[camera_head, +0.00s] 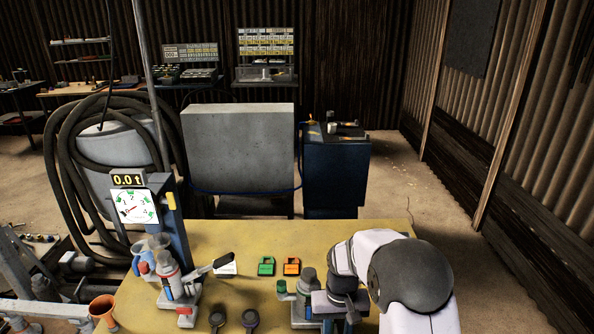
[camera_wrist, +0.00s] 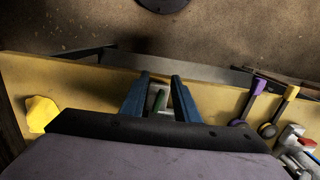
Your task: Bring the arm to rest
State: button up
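My arm is at the right front of the table in the head view, bent over at a white and dark grey joint. My gripper (camera_wrist: 159,77) shows in the wrist view as two blue fingers, spread with a gap between them. A small green and grey part (camera_wrist: 160,101) shows in that gap; I cannot tell how far below the fingers it lies, and nothing looks gripped. In the head view the fingers are mostly hidden by my wrist. A grey device with a green knob (camera_head: 282,287) stands just left of my wrist.
A gauge post (camera_head: 135,205) reads 0.0 t. A purple-handled tool (camera_wrist: 248,102) and a yellow-handled tool (camera_wrist: 279,110) lie right of the fingers.

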jog(key=s+d+r, duration=0.2)
jog(key=s, duration=0.9)
jog(key=s+d+r, duration=0.2)
jog(key=s, duration=0.9)
jog(key=shift+t, duration=0.4)
jog(key=shift+w+d+r, duration=0.15)
jog(key=shift+w+r, duration=0.55)
jog(key=shift+r, duration=0.05)
jog(key=shift+w+d+r, duration=0.1)
jog(key=shift+w+r, duration=0.6)
